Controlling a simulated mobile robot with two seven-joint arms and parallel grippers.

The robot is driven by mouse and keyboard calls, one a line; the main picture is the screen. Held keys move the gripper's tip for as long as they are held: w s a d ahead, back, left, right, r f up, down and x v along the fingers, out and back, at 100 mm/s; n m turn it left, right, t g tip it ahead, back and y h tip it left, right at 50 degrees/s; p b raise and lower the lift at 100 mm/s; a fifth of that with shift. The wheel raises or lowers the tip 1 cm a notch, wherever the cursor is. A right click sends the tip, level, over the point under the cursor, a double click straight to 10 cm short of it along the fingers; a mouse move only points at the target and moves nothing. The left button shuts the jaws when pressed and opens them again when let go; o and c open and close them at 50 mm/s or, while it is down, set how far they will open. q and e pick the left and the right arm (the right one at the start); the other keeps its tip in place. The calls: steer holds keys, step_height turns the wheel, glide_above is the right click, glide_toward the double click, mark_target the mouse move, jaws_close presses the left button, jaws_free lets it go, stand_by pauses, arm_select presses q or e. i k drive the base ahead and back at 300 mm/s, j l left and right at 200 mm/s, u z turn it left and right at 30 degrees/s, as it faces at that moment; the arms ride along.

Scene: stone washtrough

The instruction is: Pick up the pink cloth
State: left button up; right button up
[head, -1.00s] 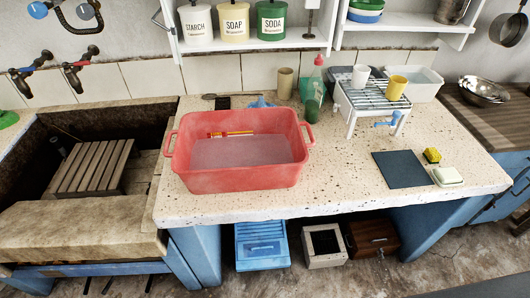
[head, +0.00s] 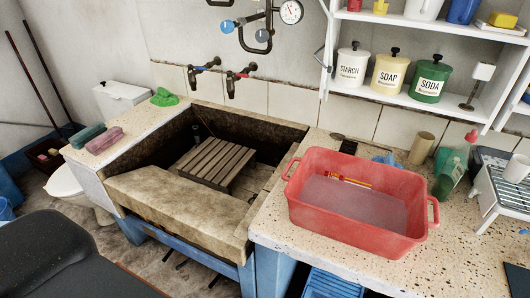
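A pink cloth (head: 105,140), looking like a folded or rolled bundle, lies on the speckled ledge left of the stone trough in the head view. A teal bundle (head: 88,136) of similar shape lies close beside it, behind and to the left. Nothing covers the pink cloth. Neither of my grippers is in view.
The stone trough (head: 150,195) holds a slatted wooden rack (head: 212,162). A green cloth (head: 164,97) lies at the ledge's back. A large red basin (head: 360,222) stands on the right counter. A dark rounded surface of unclear nature fills the lower left.

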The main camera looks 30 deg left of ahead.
mark_target(95, 147)
steer(key=u, duration=2)
steer(key=i+j+u, duration=0.1)
steer(key=i+j, duration=0.15)
steer(key=i, duration=0.35)
steer(key=i+j+u, duration=0.15)
steer(key=i, duration=0.5)
steer(key=i+j+u, duration=0.1)
steer(key=i, duration=0.5)
steer(key=j, duration=0.1)
